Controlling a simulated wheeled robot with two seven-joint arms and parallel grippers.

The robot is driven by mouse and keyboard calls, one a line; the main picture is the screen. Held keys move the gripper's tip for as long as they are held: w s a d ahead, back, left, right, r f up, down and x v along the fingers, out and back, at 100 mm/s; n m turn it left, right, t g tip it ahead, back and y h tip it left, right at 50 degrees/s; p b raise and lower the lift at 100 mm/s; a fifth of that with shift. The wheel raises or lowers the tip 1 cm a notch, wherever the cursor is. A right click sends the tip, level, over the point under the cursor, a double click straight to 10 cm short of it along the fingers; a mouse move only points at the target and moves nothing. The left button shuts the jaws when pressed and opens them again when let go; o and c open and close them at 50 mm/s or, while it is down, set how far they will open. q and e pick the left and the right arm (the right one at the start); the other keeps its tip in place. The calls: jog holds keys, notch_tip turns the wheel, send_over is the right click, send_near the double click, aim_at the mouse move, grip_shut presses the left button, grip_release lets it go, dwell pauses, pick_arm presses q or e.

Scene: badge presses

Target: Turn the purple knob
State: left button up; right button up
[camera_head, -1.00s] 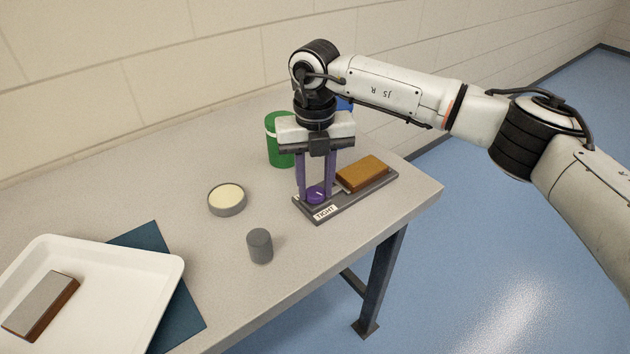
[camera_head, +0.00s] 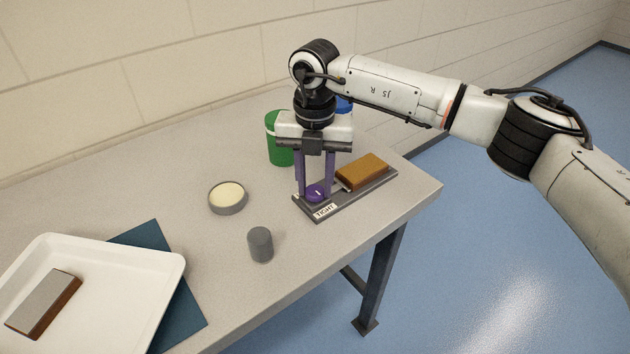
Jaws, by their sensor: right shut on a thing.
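The purple knob (camera_head: 315,192) sits on a dark base plate (camera_head: 347,202) with a white label reading "TIGHT" at its front left end. A pale mark shows on top of the knob. My right gripper (camera_head: 315,190) points straight down from above, with its two purple fingers on either side of the knob, shut on it. The knob's sides are partly hidden by the fingers. My left gripper is not in view.
An orange-brown block (camera_head: 362,171) lies on the same plate. A green container (camera_head: 279,140) and a partly hidden blue thing stand behind. A round cream-topped dish (camera_head: 228,197), a grey cylinder (camera_head: 260,245) and a white tray (camera_head: 150,265) on a blue mat (camera_head: 185,314) are left of the plate.

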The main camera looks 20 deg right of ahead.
aim_at(315, 190)
jog(key=o, duration=1.1)
jog(key=shift+c, duration=0.2)
notch_tip(315, 190, up, 10)
jog(key=shift+r, duration=0.2)
jog(key=shift+f, duration=0.1)
